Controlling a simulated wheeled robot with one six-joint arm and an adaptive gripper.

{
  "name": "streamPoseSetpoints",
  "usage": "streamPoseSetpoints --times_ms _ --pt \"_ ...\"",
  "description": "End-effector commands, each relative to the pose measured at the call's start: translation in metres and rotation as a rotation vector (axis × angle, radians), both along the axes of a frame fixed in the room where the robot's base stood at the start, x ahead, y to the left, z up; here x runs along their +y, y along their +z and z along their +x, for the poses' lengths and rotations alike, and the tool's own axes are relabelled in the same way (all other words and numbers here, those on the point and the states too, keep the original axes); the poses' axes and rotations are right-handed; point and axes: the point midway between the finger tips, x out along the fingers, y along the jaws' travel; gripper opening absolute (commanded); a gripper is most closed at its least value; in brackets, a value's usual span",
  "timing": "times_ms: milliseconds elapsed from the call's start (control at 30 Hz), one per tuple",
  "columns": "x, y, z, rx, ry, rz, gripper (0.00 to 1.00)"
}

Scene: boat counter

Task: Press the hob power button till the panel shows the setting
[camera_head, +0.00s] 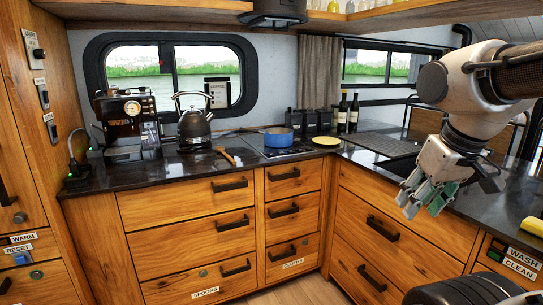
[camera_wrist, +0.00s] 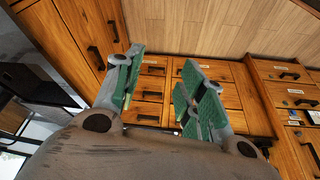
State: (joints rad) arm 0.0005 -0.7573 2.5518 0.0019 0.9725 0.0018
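The dark hob (camera_head: 270,152) is set in the black counter at the back middle in the head view, with a blue pot (camera_head: 278,138) on it. Its power button and panel are too small to make out, and I see no readable setting. My gripper (camera_head: 421,208) is at the right, well apart from the hob, hanging above the right run of counter and drawers. Its green-padded fingers are apart and empty. In the wrist view my gripper (camera_wrist: 158,85) shows a gap between the fingers, with drawers and wooden floor beyond. The hob does not show there.
A kettle (camera_head: 194,124) and a coffee machine (camera_head: 127,112) stand left of the hob. A wooden utensil (camera_head: 225,156) lies near the front edge. Black canisters (camera_head: 310,120) and bottles (camera_head: 343,112) stand behind. A yellow sponge (camera_head: 533,226) lies at the right. A shelf (camera_head: 400,12) overhangs the counter.

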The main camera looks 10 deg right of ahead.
Motion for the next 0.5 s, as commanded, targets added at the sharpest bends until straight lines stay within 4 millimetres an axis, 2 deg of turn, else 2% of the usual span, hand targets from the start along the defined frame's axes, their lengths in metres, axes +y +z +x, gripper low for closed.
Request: streamPoseSetpoints --times_ms 100,300,333,500 --pt "0.0000 0.0000 0.0000 0.000 0.000 0.000 0.40" --pt "0.0000 0.0000 0.0000 0.000 0.000 0.000 0.04" --pt "0.0000 0.0000 0.0000 0.000 0.000 0.000 0.00" --pt "0.0000 0.0000 0.0000 0.000 0.000 0.000 0.00"
